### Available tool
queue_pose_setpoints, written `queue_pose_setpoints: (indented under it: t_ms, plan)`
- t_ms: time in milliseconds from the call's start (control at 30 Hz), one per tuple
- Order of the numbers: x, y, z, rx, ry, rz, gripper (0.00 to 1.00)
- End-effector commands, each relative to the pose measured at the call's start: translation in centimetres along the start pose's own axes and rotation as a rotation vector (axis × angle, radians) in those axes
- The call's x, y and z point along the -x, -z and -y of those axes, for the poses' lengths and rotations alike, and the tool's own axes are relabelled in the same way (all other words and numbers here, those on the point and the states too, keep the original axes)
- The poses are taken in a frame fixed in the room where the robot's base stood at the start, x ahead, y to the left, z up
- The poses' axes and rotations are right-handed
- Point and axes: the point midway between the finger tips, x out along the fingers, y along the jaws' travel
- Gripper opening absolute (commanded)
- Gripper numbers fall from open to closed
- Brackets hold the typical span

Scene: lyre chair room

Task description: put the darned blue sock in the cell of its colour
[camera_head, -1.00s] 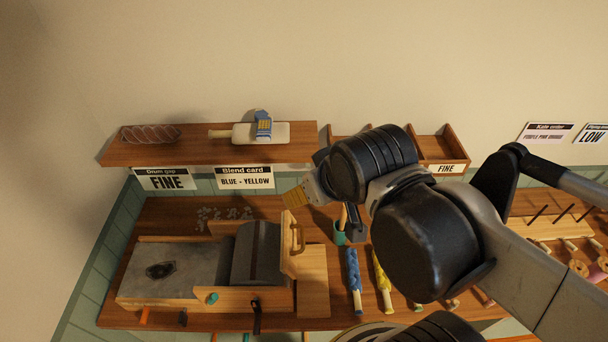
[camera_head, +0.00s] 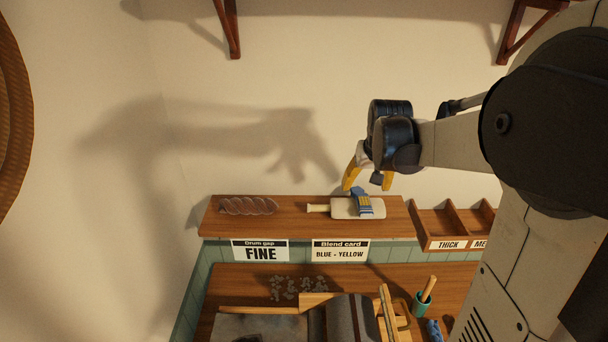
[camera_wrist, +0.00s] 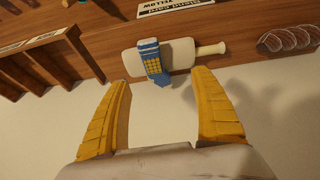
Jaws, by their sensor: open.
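The blue sock (camera_head: 364,203) has a yellow checked patch and lies draped over a pale, wooden-handled paddle (camera_head: 343,208) on the wall shelf. In the wrist view the sock (camera_wrist: 154,62) lies across the paddle (camera_wrist: 178,54), just beyond and between my fingers. My gripper (camera_head: 368,186) is open and empty, its yellow fingers pointing down just above the sock. In the wrist view the fingers (camera_wrist: 161,86) are spread wide, apart from the sock. A wooden divided box (camera_head: 452,222) stands right of the shelf, with cells labelled THICK and ME; its right part is cut off.
A twisted brownish coil (camera_head: 247,205) lies at the shelf's (camera_head: 290,217) left. Cards reading FINE (camera_head: 260,250) and BLUE - YELLOW (camera_head: 340,250) hang below its front edge. A drum machine (camera_head: 345,318) and a teal pot (camera_head: 422,304) stand on the bench.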

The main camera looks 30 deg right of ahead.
Motion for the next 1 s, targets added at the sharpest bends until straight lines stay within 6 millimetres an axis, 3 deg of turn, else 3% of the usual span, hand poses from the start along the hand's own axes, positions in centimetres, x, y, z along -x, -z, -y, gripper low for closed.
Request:
queue_pose_setpoints:
  t_ms: [200,467,700,1000]
  plan:
    - [-3.6,0.1,-0.1,-0.001,-0.001,0.001,0.74]
    - [-6.1,0.1,-0.2,-0.001,-0.001,0.001,0.74]
    - [-9.7,0.2,-0.3,0.000,-0.001,0.000,0.74]
    - [-10.6,0.1,-0.3,0.000,-0.001,0.000,0.74]
